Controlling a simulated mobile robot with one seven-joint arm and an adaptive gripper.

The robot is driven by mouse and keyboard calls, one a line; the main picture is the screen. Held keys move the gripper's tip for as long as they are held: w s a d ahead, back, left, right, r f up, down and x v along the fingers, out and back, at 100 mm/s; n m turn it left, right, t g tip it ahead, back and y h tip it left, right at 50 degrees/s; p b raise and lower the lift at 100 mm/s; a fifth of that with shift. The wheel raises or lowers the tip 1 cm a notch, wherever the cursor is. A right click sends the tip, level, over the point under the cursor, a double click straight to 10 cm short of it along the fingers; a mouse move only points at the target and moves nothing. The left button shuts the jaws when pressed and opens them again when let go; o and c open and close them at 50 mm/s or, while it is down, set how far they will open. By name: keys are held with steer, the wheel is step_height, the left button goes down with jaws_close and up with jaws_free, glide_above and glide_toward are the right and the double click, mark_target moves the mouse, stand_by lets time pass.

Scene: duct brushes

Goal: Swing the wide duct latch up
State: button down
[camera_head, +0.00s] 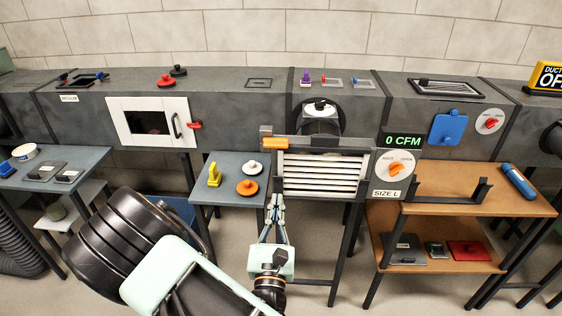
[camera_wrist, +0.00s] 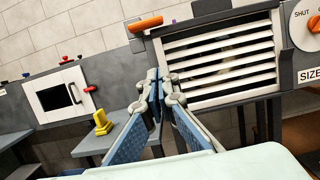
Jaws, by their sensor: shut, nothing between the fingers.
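An orange latch handle (camera_head: 266,131) sits at the upper left corner of the dark frame around a white louvred grille (camera_head: 320,174) marked SIZE L. In the wrist view the handle (camera_wrist: 145,24) looks like a short, nearly level bar at the frame's top left. The louvred grille (camera_wrist: 220,58) is right beside it. My gripper (camera_head: 277,198) is in front of the grille's left edge, below the orange handle. In the wrist view its fingertips (camera_wrist: 154,78) are together with nothing between them, and they appear apart from the handle. The fingers hide part of the frame's left edge.
A SHUT/OPEN dial (camera_head: 396,167) and a 0 CFM display (camera_head: 403,141) are right of the grille. A small table (camera_head: 228,190) with a yellow piece (camera_head: 214,175) and round knobs stands left. A white door (camera_head: 150,122) with a red catch is farther left.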

mark_target(275, 143)
steer(key=x, duration=1)
steer(key=shift+w+r, duration=0.1)
steer(key=shift+r, duration=1.95)
